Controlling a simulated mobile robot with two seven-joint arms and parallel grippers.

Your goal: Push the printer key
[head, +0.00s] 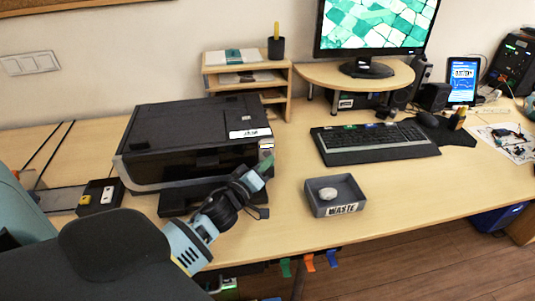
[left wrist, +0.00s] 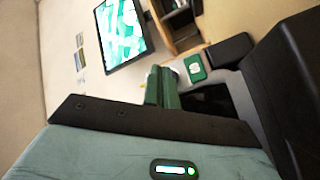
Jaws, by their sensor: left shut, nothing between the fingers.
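The black printer (head: 190,140) stands on the desk at left centre in the head view. A small light panel (head: 266,146) sits at its front right corner. My left gripper (head: 265,166) reaches up from below, its green fingertips just below that panel. In the left wrist view a green key with a white mark (left wrist: 195,68) shows on the printer. My left gripper (left wrist: 163,84) is shut and empty, with its fingertips just left of the key in that picture. I cannot tell whether they touch the printer. My right gripper is not in view.
A grey waste tray (head: 312,204) holding a white object stands right of the gripper. A keyboard (head: 375,143), a monitor (head: 375,28) and a wooden shelf (head: 212,72) stand behind. Bare desk lies between printer and keyboard. A black box with switches (head: 100,197) is at left.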

